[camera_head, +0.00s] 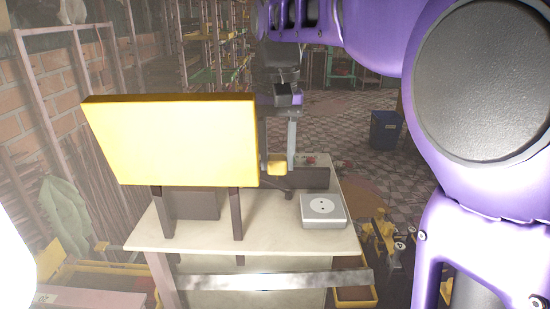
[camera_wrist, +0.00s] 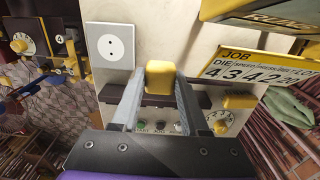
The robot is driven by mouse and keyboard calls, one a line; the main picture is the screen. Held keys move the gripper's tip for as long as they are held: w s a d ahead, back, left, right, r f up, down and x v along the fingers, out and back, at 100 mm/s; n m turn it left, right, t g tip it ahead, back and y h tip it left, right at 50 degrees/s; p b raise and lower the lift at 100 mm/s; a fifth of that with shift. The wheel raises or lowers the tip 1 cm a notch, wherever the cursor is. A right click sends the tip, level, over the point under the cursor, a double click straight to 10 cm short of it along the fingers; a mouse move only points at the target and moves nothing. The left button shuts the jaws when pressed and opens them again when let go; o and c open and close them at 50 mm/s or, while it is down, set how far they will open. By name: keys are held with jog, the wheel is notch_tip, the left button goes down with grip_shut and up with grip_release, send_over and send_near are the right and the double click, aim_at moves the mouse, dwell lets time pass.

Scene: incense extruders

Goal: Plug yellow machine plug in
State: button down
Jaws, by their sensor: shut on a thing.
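A yellow plug (camera_wrist: 160,78) sits between the fingers of my gripper (camera_wrist: 160,84), which is shut on it. In the head view the plug (camera_head: 277,166) is held over the back of the table, behind and to the left of the socket. The socket is a pale square box with two round holes (camera_head: 323,209) on the table's right side. In the wrist view the socket (camera_wrist: 111,45) lies up and left of the plug, clearly apart from it. The yellow machine (camera_head: 175,140) stands on dark legs on the table's left. The plug's prongs are hidden.
The pale table (camera_head: 265,237) is bare between the machine's legs and the socket. A blue bin (camera_head: 385,130) stands on the floor behind, right.

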jog(key=shift+d+r+p, duration=0.1)
jog(key=shift+d+p, duration=0.2)
jog(key=p, duration=0.5)
send_over(322, 206)
jog(key=shift+w+f, duration=0.1)
jog(key=shift+f, duration=0.3)
jog(key=shift+f, duration=0.15)
jog(key=shift+f+b, duration=0.8)
jog(key=shift+f, duration=1.95)
jog(key=shift+f, duration=0.65)
